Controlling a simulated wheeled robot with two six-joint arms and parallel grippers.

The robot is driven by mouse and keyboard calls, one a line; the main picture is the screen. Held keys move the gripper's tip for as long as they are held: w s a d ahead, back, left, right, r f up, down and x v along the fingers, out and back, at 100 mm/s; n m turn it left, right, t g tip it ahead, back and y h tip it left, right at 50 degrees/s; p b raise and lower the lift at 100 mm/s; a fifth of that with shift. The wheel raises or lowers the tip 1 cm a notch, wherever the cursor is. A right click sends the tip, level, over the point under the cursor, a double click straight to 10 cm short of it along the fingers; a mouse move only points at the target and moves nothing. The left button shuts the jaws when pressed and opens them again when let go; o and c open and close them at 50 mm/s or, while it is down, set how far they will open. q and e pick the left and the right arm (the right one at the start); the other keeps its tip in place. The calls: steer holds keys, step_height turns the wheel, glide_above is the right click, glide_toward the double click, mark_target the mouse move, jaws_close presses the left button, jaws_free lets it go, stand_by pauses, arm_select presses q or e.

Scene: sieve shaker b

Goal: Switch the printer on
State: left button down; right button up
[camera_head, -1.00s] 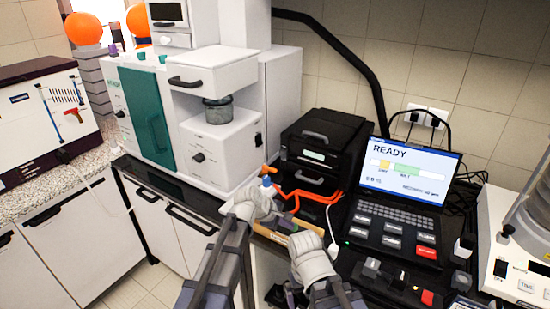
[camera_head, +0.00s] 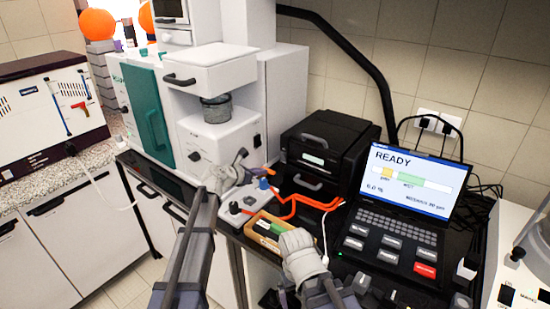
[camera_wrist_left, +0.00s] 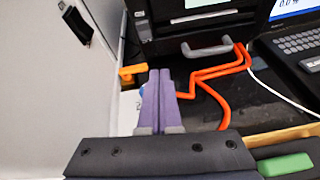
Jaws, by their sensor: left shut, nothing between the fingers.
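The printer (camera_head: 328,150) is a black box with a small lit display and a grey handle, behind the bench's front edge. Its lower front and handle also show in the left wrist view (camera_wrist_left: 208,47). My left gripper (camera_head: 240,160) is left of the printer, in front of the white machine. In the left wrist view its purple fingers (camera_wrist_left: 160,78) are shut and empty, pointing at the space left of the printer's handle, apart from it. I cannot make out a power switch. My right gripper (camera_head: 302,252) hangs by the bench's front edge; its fingertips are hidden.
A grey box with knobs (camera_head: 240,208) and a wooden tray (camera_head: 262,238) lie along the front edge. Orange tubing (camera_head: 310,200) loops before the printer. A laptop reading READY (camera_head: 405,180) stands right. The white machine (camera_head: 215,130) stands left.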

arm_select(q)
steer(key=shift+w+a+r+n+t, duration=0.35)
steer(key=shift+w+a+n, duration=0.25)
steer(key=shift+a+n, duration=0.15)
steer(key=b, duration=0.3)
glide_toward(283, 157)
steer(key=x, duration=0.4)
steer(key=shift+w+f, duration=0.1)
steer(key=shift+f, duration=0.45)
steer(key=shift+w+d+r, duration=0.25)
steer(key=shift+w+d, duration=0.25)
steer(key=shift+w, duration=0.05)
steer(key=shift+r+p, duration=0.1)
steer(key=shift+p, duration=0.25)
